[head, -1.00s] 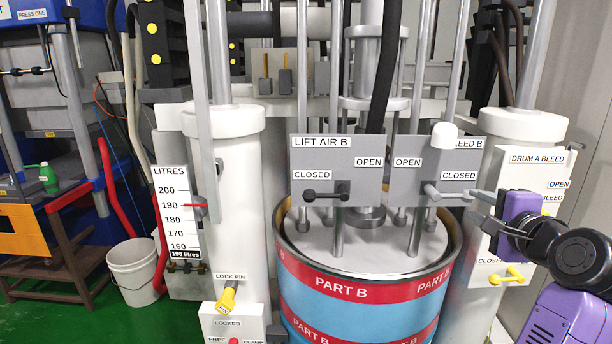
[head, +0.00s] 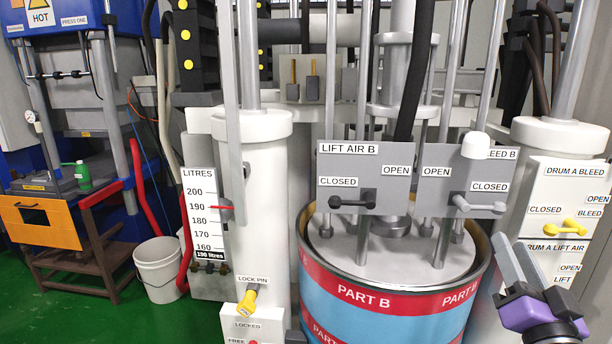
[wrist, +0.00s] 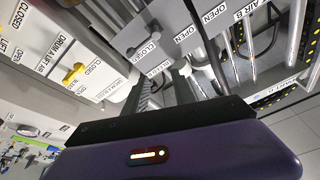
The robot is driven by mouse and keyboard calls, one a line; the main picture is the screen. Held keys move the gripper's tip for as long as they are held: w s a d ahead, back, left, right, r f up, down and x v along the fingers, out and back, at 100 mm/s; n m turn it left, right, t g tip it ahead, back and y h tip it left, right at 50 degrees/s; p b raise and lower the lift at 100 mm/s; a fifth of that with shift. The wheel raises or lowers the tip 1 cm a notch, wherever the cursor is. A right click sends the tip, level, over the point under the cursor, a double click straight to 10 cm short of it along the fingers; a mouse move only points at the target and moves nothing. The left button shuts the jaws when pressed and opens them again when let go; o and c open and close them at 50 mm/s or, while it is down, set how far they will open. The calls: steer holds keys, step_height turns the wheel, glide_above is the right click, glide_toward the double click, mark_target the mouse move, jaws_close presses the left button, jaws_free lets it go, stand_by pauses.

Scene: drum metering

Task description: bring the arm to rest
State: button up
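My gripper (head: 513,243) is at the lower right in the head view, in front of the white drum A panel and right of the Part B drum (head: 385,300). Its two grey fingers point up, stand apart and hold nothing. In the wrist view the fingers (wrist: 163,72) also show apart, above the purple gripper body. The grey bleed B handle (head: 480,205) is above and left of the gripper, clear of it, and points right below its CLOSED label. The rest of my arm is mostly out of the head view.
The black lift air B handle (head: 352,203) points left, below CLOSED. A yellow drum A bleed handle (head: 575,226) is close above my gripper. A yellow lock pin (head: 247,300) and a litre scale (head: 203,215) reading about 190 stand left. A white bucket (head: 160,270) is on the green floor.

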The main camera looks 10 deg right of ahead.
steer(key=s+a+f+n+g+y, duration=0.1)
steer(key=s+a+f+n+y, duration=0.1)
steer(key=s+a+f, duration=0.4)
steer(key=s+a+f+n+g+y, duration=0.2)
steer(key=s+a+f, duration=0.5)
steer(key=s, duration=0.9)
steer(key=s+a+f+n+g+y, duration=0.2)
steer(key=s+a+f+n, duration=0.3)
steer(key=s+f, duration=0.5)
steer(key=shift+s+a+f+y, duration=0.4)
steer(key=shift+s+a+y, duration=0.35)
steer(key=shift+a, duration=0.4)
steer(key=shift+w, duration=0.1)
